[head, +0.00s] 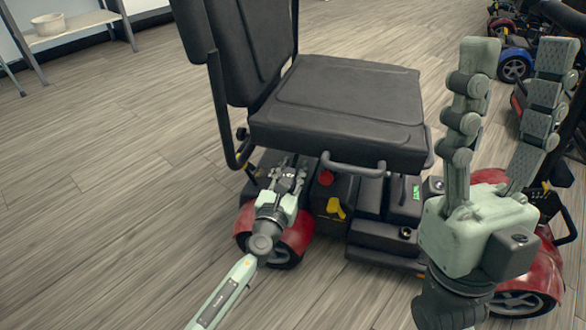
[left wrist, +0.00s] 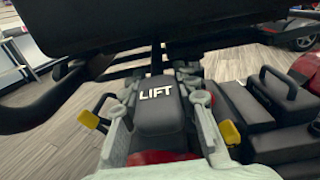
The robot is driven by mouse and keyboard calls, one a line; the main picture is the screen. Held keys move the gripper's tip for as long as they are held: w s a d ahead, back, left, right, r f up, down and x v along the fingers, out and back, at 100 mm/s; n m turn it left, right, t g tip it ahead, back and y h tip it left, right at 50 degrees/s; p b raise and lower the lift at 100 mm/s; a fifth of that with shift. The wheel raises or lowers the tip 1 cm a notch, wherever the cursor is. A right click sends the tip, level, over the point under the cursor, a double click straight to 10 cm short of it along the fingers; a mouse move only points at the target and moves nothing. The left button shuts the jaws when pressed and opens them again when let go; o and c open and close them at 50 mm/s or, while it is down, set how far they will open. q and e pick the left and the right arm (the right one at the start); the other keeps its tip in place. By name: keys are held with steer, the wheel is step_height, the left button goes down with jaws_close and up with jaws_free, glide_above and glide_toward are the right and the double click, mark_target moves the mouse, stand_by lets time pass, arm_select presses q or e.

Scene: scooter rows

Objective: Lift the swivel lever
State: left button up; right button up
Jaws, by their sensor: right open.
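My left gripper (head: 289,172) is low beside the seat post, left of that bar. It also shows in the left wrist view (left wrist: 160,85), with its fingers spread on either side of a black block marked LIFT (left wrist: 158,105). I see no clear grip on the block. My right gripper (head: 505,125) is open and empty, raised in front of the scooter's right side.
The black seat (head: 342,100) overhangs my left gripper. A red knob (head: 326,178) and a yellow lever (head: 336,208) are to its right. A black box with a handle (left wrist: 287,88) is at right in the left wrist view. Open wooden floor (head: 100,200) lies to the left.

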arm_select(q)
jaws_close()
stand_by(0.4)
